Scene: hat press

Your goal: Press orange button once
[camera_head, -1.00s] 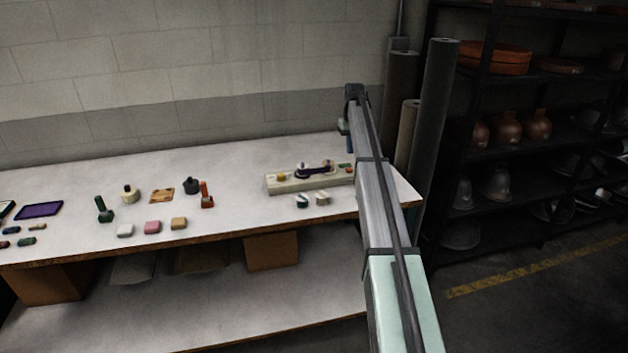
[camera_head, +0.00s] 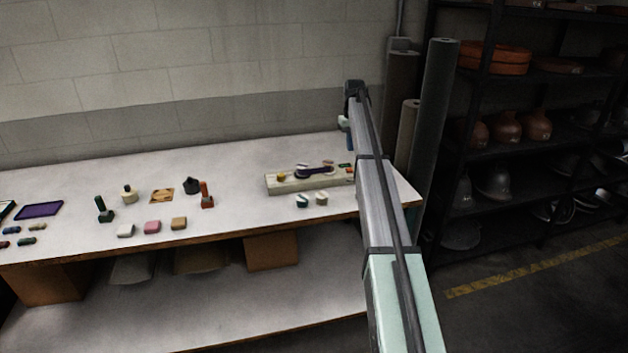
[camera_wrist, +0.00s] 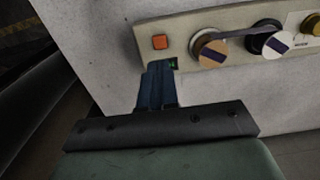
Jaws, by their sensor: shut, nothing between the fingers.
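The orange button (camera_wrist: 160,42) is a small square near the left end of a pale control panel (camera_wrist: 225,32) in the wrist view. My gripper (camera_wrist: 160,68) is shut and empty, its dark blue fingers pointing at the panel just below the orange button in the picture. I cannot tell whether the fingertips touch the panel. In the head view, the panel (camera_head: 290,187) lies at the right end of the table, and my arm hides part of its right side.
The panel also carries knobs, including a dark one (camera_wrist: 264,38) and a gold one (camera_wrist: 311,24). On the white table (camera_head: 230,225) stand a green-handled stamp (camera_head: 104,212), an orange-handled one (camera_head: 206,197) and several small blocks. Dark rolls (camera_head: 436,110) stand beyond the table's right end.

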